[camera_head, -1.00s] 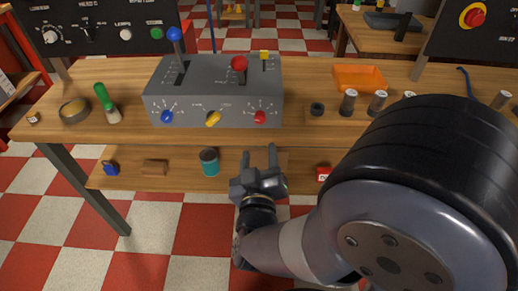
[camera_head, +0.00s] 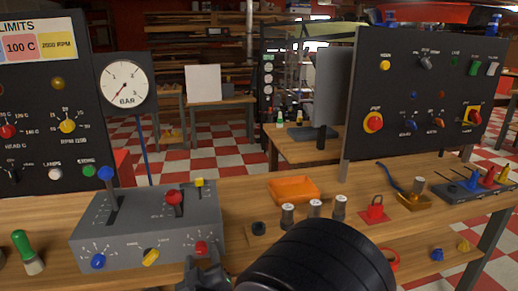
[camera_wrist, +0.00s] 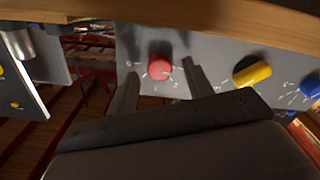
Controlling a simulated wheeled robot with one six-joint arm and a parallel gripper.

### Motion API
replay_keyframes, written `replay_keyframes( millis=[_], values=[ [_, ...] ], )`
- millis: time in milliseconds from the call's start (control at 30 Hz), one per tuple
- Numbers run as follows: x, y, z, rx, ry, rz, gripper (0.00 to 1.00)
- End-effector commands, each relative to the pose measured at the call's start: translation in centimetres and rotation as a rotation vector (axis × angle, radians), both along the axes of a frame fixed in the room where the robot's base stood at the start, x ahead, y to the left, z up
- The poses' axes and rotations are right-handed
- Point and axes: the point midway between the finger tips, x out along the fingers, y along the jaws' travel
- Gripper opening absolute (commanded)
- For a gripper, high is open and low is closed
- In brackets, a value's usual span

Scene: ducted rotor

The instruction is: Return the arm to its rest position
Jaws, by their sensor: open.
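My gripper (camera_head: 205,275) is at the bottom of the head view, in front of the grey control box (camera_head: 150,222); my own arm hides part of it. In the wrist view my gripper (camera_wrist: 158,90) has its two fingers apart with nothing held between them. Beyond the fingers is the red knob (camera_wrist: 160,68) on the box's front face, seen upside down. The yellow knob (camera_wrist: 252,73) and blue knob (camera_wrist: 310,86) are to its right there. I cannot tell any contact between the fingers and the box.
The wooden bench (camera_head: 240,255) carries an orange tray (camera_head: 293,190), several metal cylinders (camera_head: 288,216), a red padlock-like piece (camera_head: 375,210) and a green-handled tool (camera_head: 26,252). Black panels stand at left (camera_head: 40,120) and right (camera_head: 420,90). A pressure gauge (camera_head: 124,84) stands behind the box.

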Motion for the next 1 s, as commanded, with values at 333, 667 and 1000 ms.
replay_keyframes(
  millis=[333, 667, 1000],
  values=[
    [1.2, 0.3, 0.0, 0.019, 0.005, 0.001, 0.49],
    [0.7, 0.3, 0.1, 0.002, 0.002, 0.003, 0.49],
    [-4.6, -0.9, 0.0, 0.000, 0.001, 0.006, 0.49]
  ],
)
